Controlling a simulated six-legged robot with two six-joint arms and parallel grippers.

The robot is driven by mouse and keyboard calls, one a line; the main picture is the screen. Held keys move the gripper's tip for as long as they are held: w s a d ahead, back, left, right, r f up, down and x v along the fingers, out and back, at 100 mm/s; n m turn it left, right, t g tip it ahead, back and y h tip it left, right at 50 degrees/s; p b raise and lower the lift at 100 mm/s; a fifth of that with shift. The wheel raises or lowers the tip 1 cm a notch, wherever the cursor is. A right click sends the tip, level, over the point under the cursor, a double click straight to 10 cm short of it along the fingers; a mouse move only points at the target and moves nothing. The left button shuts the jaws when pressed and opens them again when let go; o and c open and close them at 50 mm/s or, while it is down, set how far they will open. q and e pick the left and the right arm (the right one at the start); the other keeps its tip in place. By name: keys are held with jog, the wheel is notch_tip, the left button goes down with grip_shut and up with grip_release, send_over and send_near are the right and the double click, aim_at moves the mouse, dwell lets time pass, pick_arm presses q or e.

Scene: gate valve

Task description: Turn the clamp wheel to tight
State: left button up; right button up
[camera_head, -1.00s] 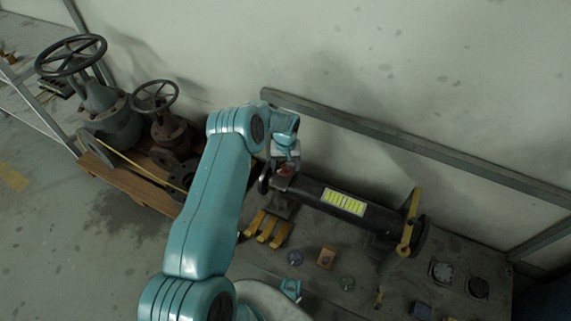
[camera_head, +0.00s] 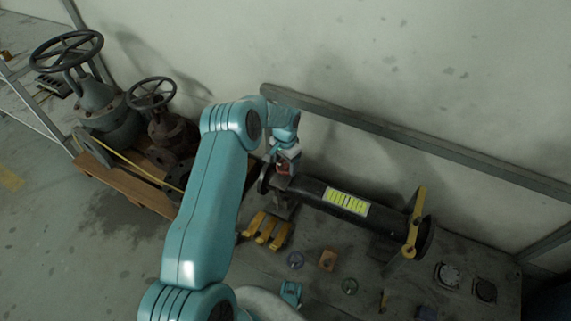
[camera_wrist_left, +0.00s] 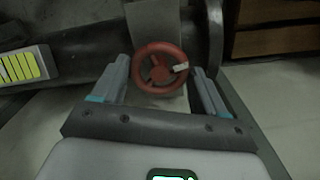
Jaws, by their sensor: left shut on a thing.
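The red clamp wheel (camera_wrist_left: 150,82) is in the middle of the left wrist view, with a pale mark on the right of its rim. In the head view only a bit of its red (camera_head: 283,169) shows under my left gripper (camera_head: 284,162), at the left end of the black pipe (camera_head: 310,188). In the wrist view my left gripper (camera_wrist_left: 161,75) has one grey finger on each side of the wheel, shut on it. Finger contact is hard to see. I see no right gripper that I can be sure of.
A yellow handle (camera_head: 416,215) is at the pipe's right end. Yellow pieces (camera_head: 267,231) and several small parts lie on the grey bench. Two handwheel valves (camera_head: 103,97) stand on a wooden pallet (camera_head: 122,181) at left. A grey rail (camera_head: 420,148) runs along the wall.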

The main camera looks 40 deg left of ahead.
pick_arm(q)
jog(key=m, duration=0.4)
jog(key=shift+w+m+b, duration=0.1)
jog(key=shift+m+b, duration=0.2)
jog(key=shift+b, duration=0.05)
jog(key=shift+m, duration=2)
jog(key=o, duration=1.1)
jog(key=shift+c, duration=0.2)
jog(key=shift+r, duration=0.1)
notch_tip(320, 180, up, 16)
jog(key=p, duration=0.4)
jog(key=shift+p, duration=0.4)
jog(key=shift+r, duration=0.1)
